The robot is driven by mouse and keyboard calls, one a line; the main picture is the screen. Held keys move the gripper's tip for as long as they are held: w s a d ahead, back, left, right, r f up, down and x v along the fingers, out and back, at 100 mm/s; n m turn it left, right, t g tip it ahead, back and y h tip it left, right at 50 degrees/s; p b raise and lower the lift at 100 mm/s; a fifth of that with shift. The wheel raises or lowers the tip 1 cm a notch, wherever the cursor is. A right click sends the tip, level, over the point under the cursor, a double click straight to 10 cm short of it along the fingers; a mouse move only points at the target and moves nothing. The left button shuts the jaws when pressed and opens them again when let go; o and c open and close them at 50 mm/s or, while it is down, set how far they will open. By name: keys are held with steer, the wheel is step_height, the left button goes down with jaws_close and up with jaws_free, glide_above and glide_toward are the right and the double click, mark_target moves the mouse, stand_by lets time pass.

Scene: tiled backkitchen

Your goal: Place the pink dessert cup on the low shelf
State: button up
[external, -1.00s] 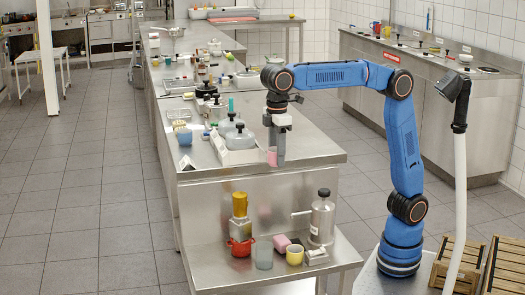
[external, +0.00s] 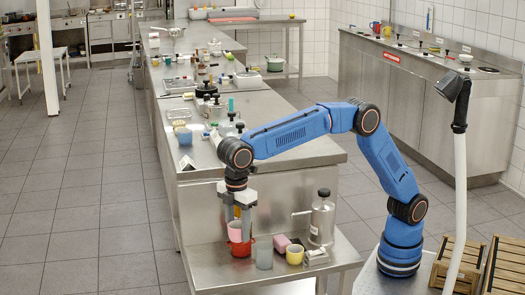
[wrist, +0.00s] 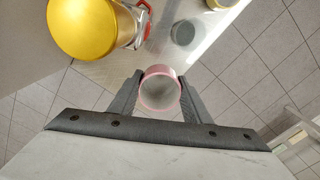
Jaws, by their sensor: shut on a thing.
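The pink dessert cup (external: 235,230) is held between the fingers of my gripper (external: 237,222), in front of the low shelf's (external: 212,272) left part in the external view. In the wrist view the cup (wrist: 160,90) is seen from above, open and empty, gripped on both sides. Floor tiles show on both sides of it there, so it looks close to the shelf's edge. The cup's underside is hidden; I cannot tell its exact height above the shelf.
A yellow-topped container (wrist: 88,26) stands close by in the wrist view. The shelf's front left is bare.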

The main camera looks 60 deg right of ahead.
mark_target(235, 271)
steer(key=shift+w+a+f, duration=0.2)
steer(key=shift+a+f, duration=0.1)
steer(key=shift+f, duration=0.15)
steer(key=shift+w+a+f, duration=0.15)
steer(key=shift+a+f, duration=0.1)
steer(key=shift+f, duration=0.15)
steer(key=shift+a+f, duration=0.1)
steer(key=shift+f, duration=4.95)
steer(key=shift+f, duration=0.1)
steer(key=o, duration=1.1)
step_height(235, 271, up, 12)
steer(key=shift+w+f, duration=0.1)
steer(key=shift+f, duration=0.05)
steer(key=shift+r, duration=0.25)
